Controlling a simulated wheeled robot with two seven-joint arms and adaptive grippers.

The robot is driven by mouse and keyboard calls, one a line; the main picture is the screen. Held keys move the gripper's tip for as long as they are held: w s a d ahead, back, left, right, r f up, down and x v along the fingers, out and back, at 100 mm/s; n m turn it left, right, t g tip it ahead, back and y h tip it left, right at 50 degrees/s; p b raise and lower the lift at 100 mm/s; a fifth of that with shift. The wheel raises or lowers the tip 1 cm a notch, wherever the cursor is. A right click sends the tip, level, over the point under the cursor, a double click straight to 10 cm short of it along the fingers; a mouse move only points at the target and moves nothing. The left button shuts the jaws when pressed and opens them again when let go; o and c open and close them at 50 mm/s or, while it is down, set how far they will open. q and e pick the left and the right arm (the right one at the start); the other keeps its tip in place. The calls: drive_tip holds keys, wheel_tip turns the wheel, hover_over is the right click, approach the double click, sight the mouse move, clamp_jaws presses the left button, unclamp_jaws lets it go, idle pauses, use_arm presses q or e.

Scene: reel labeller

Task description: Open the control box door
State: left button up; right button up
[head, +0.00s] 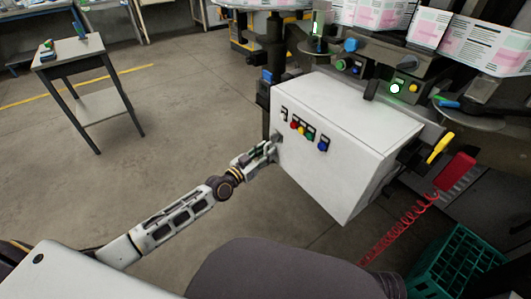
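The control box (345,122) is a white metal cabinet right of centre in the head view. My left gripper (271,147) is at the left edge of this face, beside a small grey fitting (277,137) that may be the door handle. The fingers are small and overlap the box edge, so I cannot tell whether they touch or grip the fitting. My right gripper is not in view.
A labelling machine with printed label webs (375,14) and a lit button panel (404,88) stands behind the box. A red coiled cord (405,222) hangs at right above a green crate (460,262). A small table (70,52) stands far left. Floor left of the box is clear.

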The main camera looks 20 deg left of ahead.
use_arm(q)
clamp_jaws()
drive_tip(key=shift+s, duration=0.1)
idle(0.7)
